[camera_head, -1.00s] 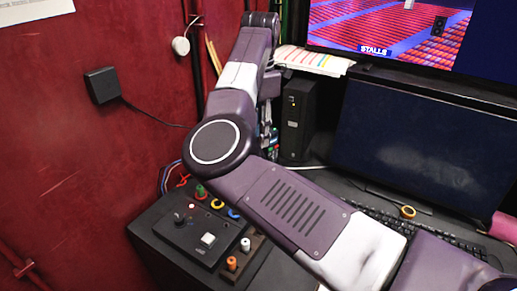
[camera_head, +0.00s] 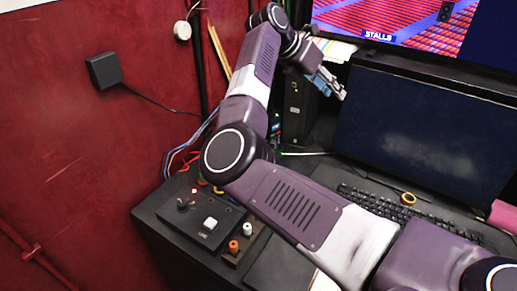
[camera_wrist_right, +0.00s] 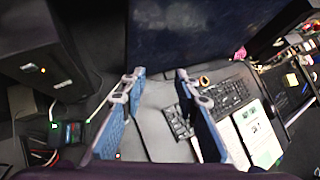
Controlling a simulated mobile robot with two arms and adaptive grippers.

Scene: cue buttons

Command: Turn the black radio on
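I cannot tell for sure which item is the black radio. A small dark device with a green light (camera_wrist_right: 72,134) stands on the desk at the lower left of the right wrist view, below a tall black box (camera_wrist_right: 42,62). That black box also stands on the desk behind my arm in the head view (camera_head: 294,108). My right gripper (camera_head: 330,82) is in front of the box's upper right side in the head view. In the right wrist view its two blue fingers (camera_wrist_right: 160,76) are apart with nothing between them. My left gripper is not in view.
A black control panel (camera_head: 172,232) with knobs and a white button sits at the front left. A dark monitor (camera_head: 425,140), a keyboard (camera_head: 380,205) and a roll of orange tape (camera_head: 408,198) are at the right. Cables hang beside the red wall (camera_head: 60,170).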

